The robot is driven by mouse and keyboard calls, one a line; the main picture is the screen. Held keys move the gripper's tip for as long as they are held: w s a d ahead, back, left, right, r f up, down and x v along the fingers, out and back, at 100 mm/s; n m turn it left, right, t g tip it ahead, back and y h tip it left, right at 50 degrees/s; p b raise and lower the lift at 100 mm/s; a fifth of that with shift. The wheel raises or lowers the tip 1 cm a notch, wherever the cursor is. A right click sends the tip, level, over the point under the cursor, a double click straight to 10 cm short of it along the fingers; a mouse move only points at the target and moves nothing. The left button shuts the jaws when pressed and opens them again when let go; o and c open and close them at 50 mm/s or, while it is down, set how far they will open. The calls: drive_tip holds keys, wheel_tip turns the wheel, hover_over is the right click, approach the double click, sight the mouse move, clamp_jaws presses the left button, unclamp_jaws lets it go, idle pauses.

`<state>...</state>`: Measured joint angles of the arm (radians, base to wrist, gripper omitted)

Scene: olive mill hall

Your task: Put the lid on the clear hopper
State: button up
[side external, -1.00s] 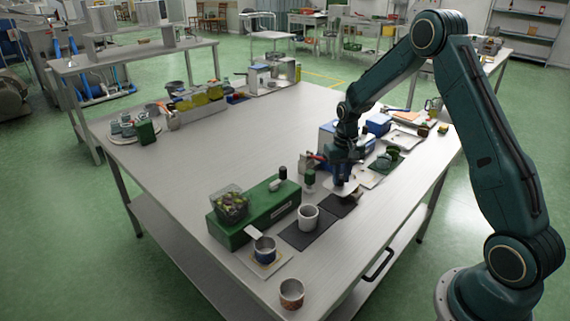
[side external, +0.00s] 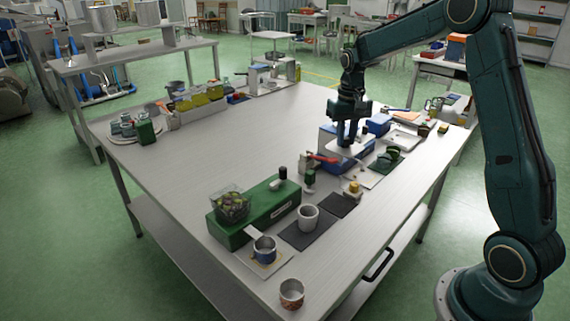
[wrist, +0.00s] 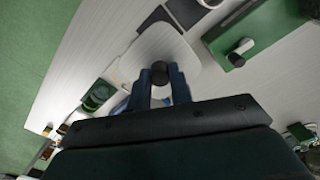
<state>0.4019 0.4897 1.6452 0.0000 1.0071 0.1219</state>
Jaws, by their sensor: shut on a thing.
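My gripper (side external: 347,137) is shut on the dark knob of a pale, flat lid (side external: 356,149) and holds it above the table. In the wrist view the lid (wrist: 177,42) is a rounded, whitish plate, with its dark knob between the fingertips of my gripper (wrist: 160,78). The clear hopper (side external: 231,208), a see-through bin with dark and green contents, stands on the left end of the green box (side external: 255,214). It is well to the left of and nearer the camera than my gripper. No lid shows on it.
A white cup (side external: 308,217) on a dark mat, a blue-banded cup (side external: 264,249) and a brown cup (side external: 291,293) stand near the front. A red-handled item (side external: 321,158) and a blue box (side external: 331,134) are close to my gripper. The table's middle left is clear.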

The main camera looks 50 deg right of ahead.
sight(346, 138)
wheel_tip(346, 138, up, 3)
drive_tip(key=shift+r, duration=0.15)
drive_tip(key=w+a, duration=0.5)
drive_tip(key=a, duration=0.5)
drive_tip(key=w+a, duration=0.4)
drive_tip(key=a, duration=0.6)
drive_tip(key=w+a, duration=0.5)
drive_tip(key=a, duration=0.5)
drive_tip(key=shift+d+f, duration=0.15)
drive_tip(key=shift+f, duration=2.4)
drive_tip(key=shift+f, duration=0.15)
drive_tip(key=shift+f, duration=1.75)
drive_tip(key=shift+f, duration=0.8)
drive_tip(key=o, duration=1.3)
